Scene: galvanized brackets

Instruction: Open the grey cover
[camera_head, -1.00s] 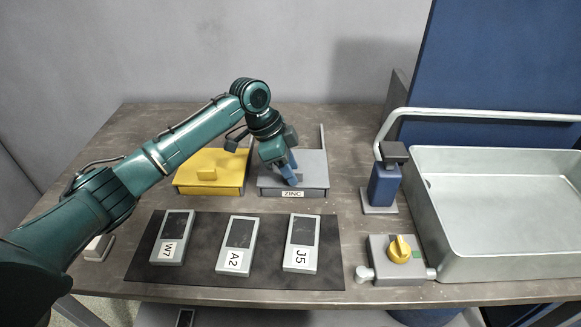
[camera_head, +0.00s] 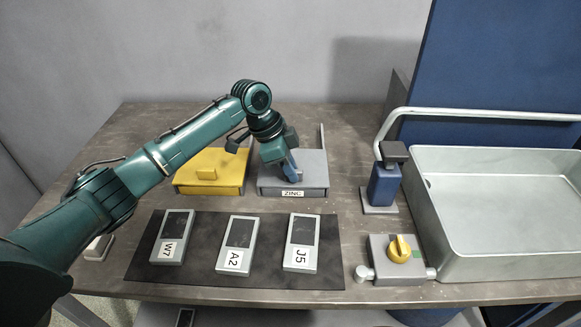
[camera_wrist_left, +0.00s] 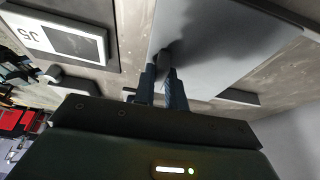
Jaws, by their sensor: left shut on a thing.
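The grey cover (camera_head: 312,164) lies flat and closed on the box labelled ZINC (camera_head: 292,193), at the middle back of the table. It fills much of the upper middle of the left wrist view (camera_wrist_left: 215,45). My left gripper (camera_head: 292,176) reaches down onto the cover from above. In the left wrist view, its blue fingers (camera_wrist_left: 164,70) are shut on the small dark handle (camera_wrist_left: 170,54) of the cover. The fingers hide part of the handle. My right gripper is not in view.
A yellow lidded box (camera_head: 222,179) stands just left. A blue dispenser (camera_head: 384,183), a grey box with a yellow knob (camera_head: 400,249) and a big metal tray (camera_head: 500,268) are right. Devices W7 (camera_head: 172,232), A2 (camera_head: 240,234) and J5 (camera_head: 303,232) lie on a dark mat (camera_head: 205,277) in front.

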